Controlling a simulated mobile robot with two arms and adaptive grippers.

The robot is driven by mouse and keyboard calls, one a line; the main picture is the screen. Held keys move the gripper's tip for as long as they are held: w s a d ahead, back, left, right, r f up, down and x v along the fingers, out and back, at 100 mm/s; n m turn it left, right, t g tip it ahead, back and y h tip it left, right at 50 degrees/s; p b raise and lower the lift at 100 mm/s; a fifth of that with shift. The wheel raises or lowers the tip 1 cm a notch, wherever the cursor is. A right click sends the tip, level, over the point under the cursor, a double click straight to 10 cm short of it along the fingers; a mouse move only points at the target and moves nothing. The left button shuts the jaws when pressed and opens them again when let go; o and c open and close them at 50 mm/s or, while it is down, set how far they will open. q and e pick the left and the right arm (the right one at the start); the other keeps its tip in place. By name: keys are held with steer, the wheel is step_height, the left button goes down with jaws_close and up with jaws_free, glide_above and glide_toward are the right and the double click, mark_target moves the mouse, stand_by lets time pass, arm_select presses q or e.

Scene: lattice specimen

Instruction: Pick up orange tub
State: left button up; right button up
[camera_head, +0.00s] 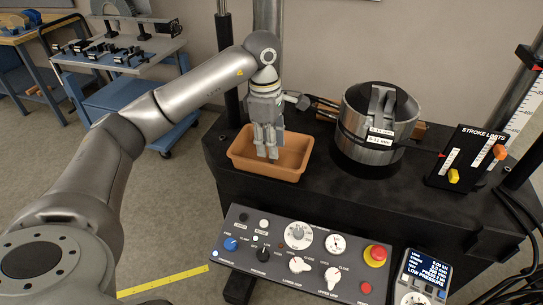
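The orange tub (262,171) is a shallow rectangular tray on the left part of the black bench top. My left arm reaches in from the left, and my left gripper (267,153) points down over the tub. Its fingers reach inside the outline of the tub, in front of its far rim. I cannot tell whether the fingers touch the tub or how far apart they are. My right gripper is not in view.
A metal cylinder (352,148) stands right of the tub. A stroke limits panel (467,158) is farther right. A control panel (300,250) with knobs and a red button sits in front. Dark posts rise behind the tub. A trolley (120,60) stands at the back left.

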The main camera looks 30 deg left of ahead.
mark_target(264, 164)
arm_select(q)
steer(key=shift+s+a+r+y, duration=0.1)
steer(key=shift+a+r+y, duration=0.05)
steer(key=shift+a, duration=0.3)
steer(key=shift+s+a+r+y, duration=0.1)
steer(key=shift+a+y, duration=0.05)
steer(key=shift+a, duration=0.25)
steer(key=shift+a+f, duration=0.25)
steer(key=shift+f, duration=0.05)
step_height(264, 164, down, 5)
steer(key=shift+r+p, duration=0.2)
steer(key=shift+p, duration=0.45)
steer(key=shift+f+p, duration=0.45)
steer(key=shift+f, duration=0.1)
step_height(264, 164, down, 4)
steer(key=shift+w+d+r+p, duration=0.15)
steer(key=shift+r+p, duration=0.1)
steer(key=shift+p, duration=0.5)
steer(key=shift+f, duration=0.4)
steer(key=shift+c, duration=0.5)
